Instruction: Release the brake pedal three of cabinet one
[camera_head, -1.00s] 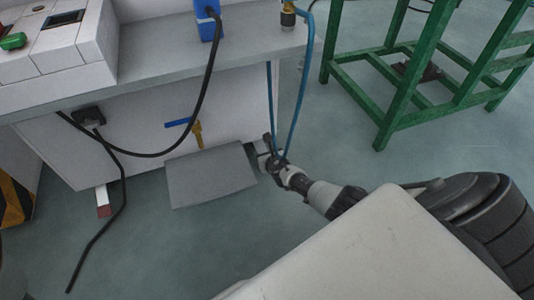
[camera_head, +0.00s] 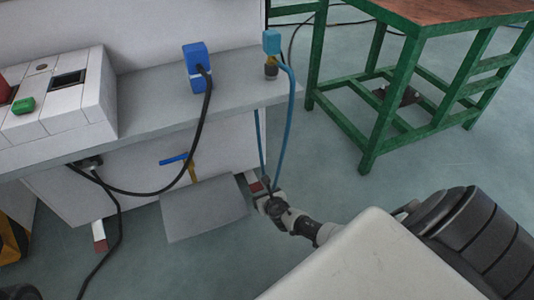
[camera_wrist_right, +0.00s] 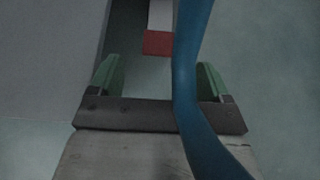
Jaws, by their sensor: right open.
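The white cabinet (camera_head: 130,190) has white pieces with red ends low at its base. One (camera_head: 99,235) is at the left, and another (camera_head: 254,184) is at the right corner. The right one also shows in the right wrist view as a red block (camera_wrist_right: 158,43). I cannot tell which is brake pedal three. My right gripper (camera_head: 264,194) is low beside the right corner, just in front of that red-ended piece. In the right wrist view the gripper (camera_wrist_right: 158,80) is open and empty, with the red block ahead between its fingers. My left gripper is out of view.
A blue hose (camera_head: 284,125) hangs over my right gripper and crosses the wrist view (camera_wrist_right: 188,80). A grey plate (camera_head: 203,207) sticks out left of the gripper. A black cable (camera_head: 190,150) hangs in front. A green-framed table (camera_head: 395,75) stands right, with clear floor between.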

